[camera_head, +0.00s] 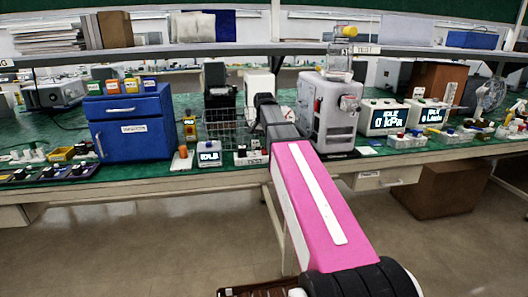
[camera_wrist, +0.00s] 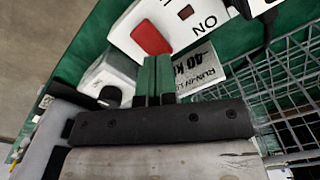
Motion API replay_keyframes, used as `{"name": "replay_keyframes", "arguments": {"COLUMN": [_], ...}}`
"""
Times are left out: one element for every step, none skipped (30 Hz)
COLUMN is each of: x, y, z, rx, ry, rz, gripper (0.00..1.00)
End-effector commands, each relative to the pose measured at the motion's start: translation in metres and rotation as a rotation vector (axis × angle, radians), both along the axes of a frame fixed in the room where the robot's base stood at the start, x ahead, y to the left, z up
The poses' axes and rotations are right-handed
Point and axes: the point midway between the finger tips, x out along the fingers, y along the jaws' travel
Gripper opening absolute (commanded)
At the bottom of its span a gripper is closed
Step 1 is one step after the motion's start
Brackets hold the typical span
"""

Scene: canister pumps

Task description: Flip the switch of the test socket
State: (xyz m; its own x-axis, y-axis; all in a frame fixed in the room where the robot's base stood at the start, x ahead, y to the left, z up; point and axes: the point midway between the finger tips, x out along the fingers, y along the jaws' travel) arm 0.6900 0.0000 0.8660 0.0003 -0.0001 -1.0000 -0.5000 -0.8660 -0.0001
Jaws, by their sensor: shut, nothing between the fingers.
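In the wrist view a white box carries a red rocker switch (camera_wrist: 152,38) beside the printed word ON. It appears to be the test socket (camera_wrist: 135,17). My gripper (camera_wrist: 157,62) is shut and empty; its green fingertips are just below the red rocker in the picture. I cannot tell whether they touch it. In the head view the small white test socket (camera_head: 242,160) with a TEST label sits at the bench's front edge, left of my pink arm. My fingers are not clear there.
A wire basket (camera_wrist: 285,90) stands close on the right in the wrist view. In the head view a grey pump (camera_head: 328,110) stands right of my arm.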

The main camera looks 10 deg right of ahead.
Motion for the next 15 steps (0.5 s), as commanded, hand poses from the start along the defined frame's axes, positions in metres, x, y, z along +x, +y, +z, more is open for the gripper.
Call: {"name": "replay_keyframes", "arguments": {"x": [-0.0001, -0.0001, -0.0001, -0.0001, 0.0000, -0.0001, -0.0001, -0.0001, -0.0001, 0.0000, -0.0001, -0.0001, 0.0000, -0.0001, -0.0001], "y": [0.0000, 0.0000, 0.0000, 0.0000, 0.0000, 0.0000, 0.0000, 0.0000, 0.0000, 0.0000, 0.0000, 0.0000, 0.0000, 0.0000, 0.0000], "z": [-0.0008, -0.0012, -0.0017, -0.0022, -0.0025, -0.0031, -0.0035, -0.0039, -0.0044, -0.0048, -0.0052, -0.0058, -0.0061, -0.0065, -0.0071], "rx": [0.000, 0.000, 0.000, 0.000, 0.000, 0.000, 0.000, 0.000, 0.000, 0.000, 0.000, 0.000, 0.000, 0.000, 0.000], "ry": [0.000, 0.000, 0.000, 0.000, 0.000, 0.000, 0.000, 0.000, 0.000, 0.000, 0.000, 0.000, 0.000, 0.000, 0.000], "rz": [0.000, 0.000, 0.000, 0.000, 0.000, 0.000, 0.000, 0.000, 0.000, 0.000, 0.000, 0.000, 0.000, 0.000, 0.000], "gripper": [0.00, 0.00, 0.00, 0.00, 0.00, 0.00, 0.00, 0.00, 0.00, 0.00, 0.00, 0.00, 0.00, 0.00, 0.00]}}
